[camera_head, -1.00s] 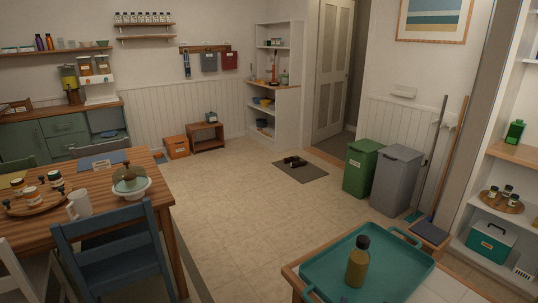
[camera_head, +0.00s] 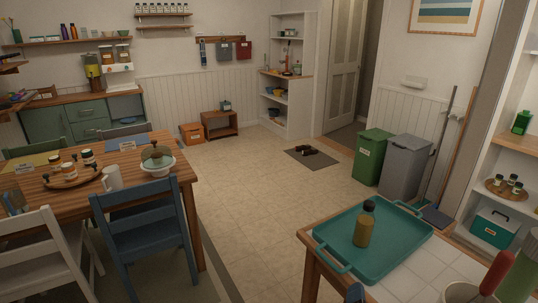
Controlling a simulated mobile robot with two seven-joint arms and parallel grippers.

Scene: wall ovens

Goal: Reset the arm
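Neither of my grippers shows in the head view, and no arm is visible. The task names no object besides the arm. An amber bottle with a dark cap (camera_head: 364,228) stands upright on the tray.
A wooden dining table (camera_head: 130,152) with a blue chair (camera_head: 146,232) and a white chair (camera_head: 45,250) fills the left. Green (camera_head: 371,157) and grey (camera_head: 402,168) bins stand at right. A small dark mat (camera_head: 298,159) lies on the mostly clear middle floor.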

